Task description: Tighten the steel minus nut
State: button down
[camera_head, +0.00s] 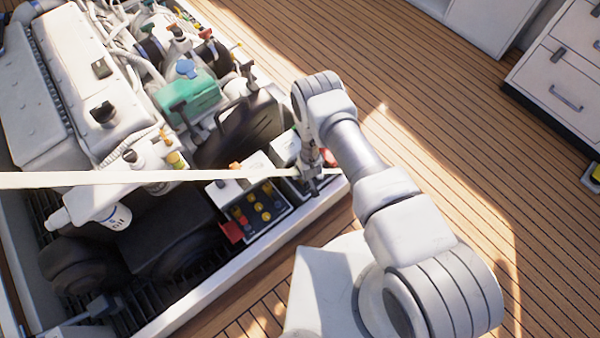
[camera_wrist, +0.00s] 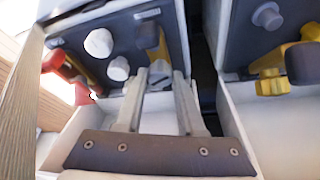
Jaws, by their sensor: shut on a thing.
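In the wrist view the two grey fingers of my gripper (camera_wrist: 160,82) reach to the front edge of a dark panel. They are shut on a small grey piece, which looks like the steel nut (camera_wrist: 160,70), just below a yellow-brown bar (camera_wrist: 155,42) on the panel. The fingers hide its sides, and I cannot tell how far it is turned. In the head view my gripper (camera_head: 312,182) points down at the box nearest the right end of the hatch, and the nut is hidden there.
White round knobs (camera_wrist: 98,42) stand left of the fingers, and red parts (camera_wrist: 82,93) lie further left. A neighbouring box with a yellow knob (camera_wrist: 270,84) is to the right across a narrow gap. The engine (camera_head: 185,95) fills the hatch behind. Wooden deck (camera_head: 440,110) is clear to the right.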

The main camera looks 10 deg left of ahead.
jog(key=m+b, duration=0.1)
jog(key=m, duration=0.1)
jog(key=m+h+b, duration=0.1)
jog(key=m, duration=0.1)
jog(key=shift+a+m+t+h, duration=0.15)
jog(key=shift+m+t+h, duration=0.15)
jog(key=shift+m+t, duration=0.1)
jog(key=shift+b, duration=0.35)
jog(key=c, duration=0.5)
grip_release()
jog(key=p+v, duration=0.2)
jog(key=v, duration=0.3)
jog(key=p+v, duration=0.2)
jog(key=v, duration=0.4)
jog(key=p+v, duration=0.3)
jog(key=v, duration=0.3)
jog(key=shift+s+a+r, duration=0.1)
jog(key=shift+a+r, duration=0.1)
jog(key=shift+r, duration=0.05)
